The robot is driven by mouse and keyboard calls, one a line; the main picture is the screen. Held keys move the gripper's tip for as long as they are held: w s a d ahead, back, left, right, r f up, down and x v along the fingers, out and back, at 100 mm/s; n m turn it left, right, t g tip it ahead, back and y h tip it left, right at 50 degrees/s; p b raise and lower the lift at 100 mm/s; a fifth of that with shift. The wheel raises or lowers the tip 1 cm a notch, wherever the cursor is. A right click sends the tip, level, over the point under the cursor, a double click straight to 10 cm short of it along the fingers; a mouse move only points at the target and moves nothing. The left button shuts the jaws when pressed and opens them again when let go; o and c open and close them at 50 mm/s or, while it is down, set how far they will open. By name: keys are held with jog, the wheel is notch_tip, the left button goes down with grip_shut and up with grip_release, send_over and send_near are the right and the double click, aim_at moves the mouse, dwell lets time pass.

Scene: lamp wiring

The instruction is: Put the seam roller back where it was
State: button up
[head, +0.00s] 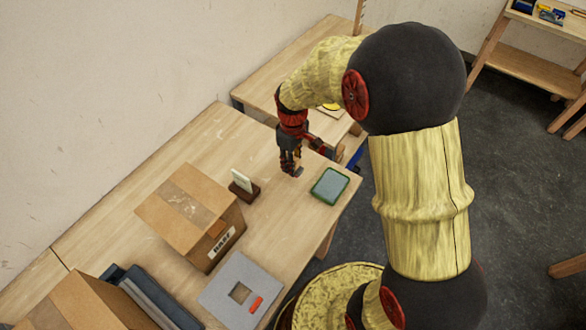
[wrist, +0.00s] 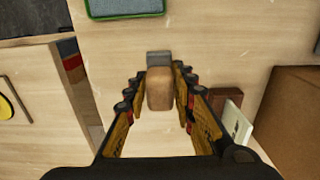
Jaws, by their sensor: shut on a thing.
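The seam roller has a light wooden handle (wrist: 159,90) and a grey head (wrist: 159,58) in the wrist view. My gripper (wrist: 158,92) is shut on the handle, with a finger on each side and the grey head pointing away from the wrist. In the head view my gripper (head: 291,168) points down over the far part of the near table, left of a green-rimmed tray. There my fingers hide most of the roller. Whether the roller touches the tabletop I cannot tell.
The green-rimmed tray (head: 330,186) lies near the table's right edge. A wooden block with a white card (head: 242,181) and a cardboard box (head: 188,213) stand to the left. A grey plate (head: 228,288) with a red item lies nearer. Bare tabletop surrounds my gripper.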

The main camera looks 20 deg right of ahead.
jog(key=shift+w+f, duration=0.2)
jog(key=shift+f, duration=0.1)
jog(key=shift+w+d+f+b, duration=0.1)
jog(key=shift+f+b, duration=0.1)
jog(key=shift+f, duration=0.65)
jog(key=shift+w+d+f+b, duration=0.1)
jog(key=shift+f+b, duration=0.1)
jog(key=shift+f, duration=0.6)
jog(key=o, duration=1.1)
jog(key=shift+f, duration=0.15)
notch_tip(320, 180, up, 12)
jog(key=shift+a+p, duration=0.1)
jog(key=shift+p, duration=1.1)
jog(key=s+r+m+t, duration=0.5)
jog(key=s+r+m, duration=0.2)
jog(key=s+r, duration=1.1)
jog(key=s, duration=0.4)
jog(key=shift+r+t, duration=0.3)
